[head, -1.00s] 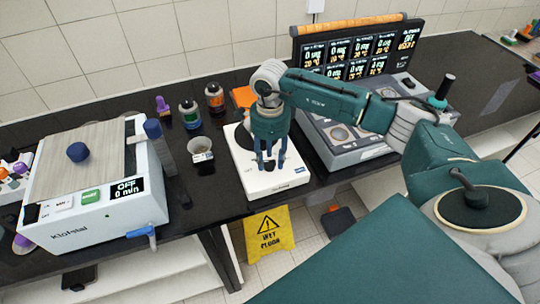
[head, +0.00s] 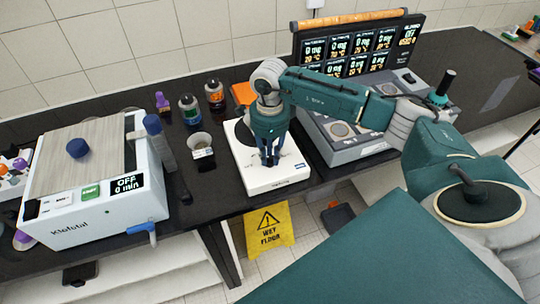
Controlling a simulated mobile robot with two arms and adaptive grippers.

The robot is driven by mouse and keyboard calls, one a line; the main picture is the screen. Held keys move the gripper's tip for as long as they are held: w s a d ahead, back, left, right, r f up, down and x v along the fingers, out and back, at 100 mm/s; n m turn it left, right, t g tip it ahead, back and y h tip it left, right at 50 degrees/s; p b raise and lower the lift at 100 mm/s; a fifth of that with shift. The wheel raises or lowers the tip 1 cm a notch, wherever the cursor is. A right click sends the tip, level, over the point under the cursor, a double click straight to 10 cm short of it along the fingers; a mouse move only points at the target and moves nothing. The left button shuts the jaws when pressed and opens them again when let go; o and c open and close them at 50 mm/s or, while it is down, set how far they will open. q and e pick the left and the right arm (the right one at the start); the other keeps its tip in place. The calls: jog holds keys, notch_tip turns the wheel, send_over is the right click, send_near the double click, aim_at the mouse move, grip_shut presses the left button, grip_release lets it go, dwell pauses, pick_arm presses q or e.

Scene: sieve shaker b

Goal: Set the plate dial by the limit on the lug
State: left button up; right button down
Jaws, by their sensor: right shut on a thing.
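The white plate unit (head: 290,181) stands near the front edge of the black bench, its dark round top (head: 243,134) partly hidden behind my arm. My right gripper (head: 271,161) points down over the front part of the unit, its fingers close together. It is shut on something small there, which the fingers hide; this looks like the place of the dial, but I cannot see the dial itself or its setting. I cannot make out a lug or read a limit. My left gripper is not in view.
A cup with a label (head: 201,150) stands close left of the unit. Several small bottles (head: 190,108) stand behind. A sieve shaker (head: 95,190) reading OFF is at left; a grey multi-place device (head: 350,148) is close right. A yellow sign (head: 268,228) stands below.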

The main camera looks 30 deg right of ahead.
jog(key=m+b, duration=0.1)
jog(key=m, duration=0.1)
jog(key=m+b, duration=0.2)
jog(key=shift+w+a+f+m, duration=0.1)
jog(key=shift+f+m, duration=0.05)
jog(key=shift+m, duration=0.15)
jog(key=m+b, duration=0.1)
jog(key=m, duration=0.1)
jog(key=shift+m+b, duration=0.35)
jog(key=shift+m, duration=0.05)
jog(key=m+b, duration=0.1)
jog(key=m, duration=0.2)
jog(key=shift+w+m+b, duration=0.15)
jog(key=shift+m+b, duration=0.15)
jog(key=m+b, duration=0.1)
jog(key=m, duration=0.3)
jog(key=shift+w, duration=0.1)
jog(key=shift+w+r+m+b, duration=0.15)
jog(key=shift+m+b, duration=0.4)
jog(key=shift+m, duration=1.55)
jog(key=shift+r, duration=0.1)
jog(key=c, duration=1.6)
grip_release()
jog(key=shift+o, duration=0.2)
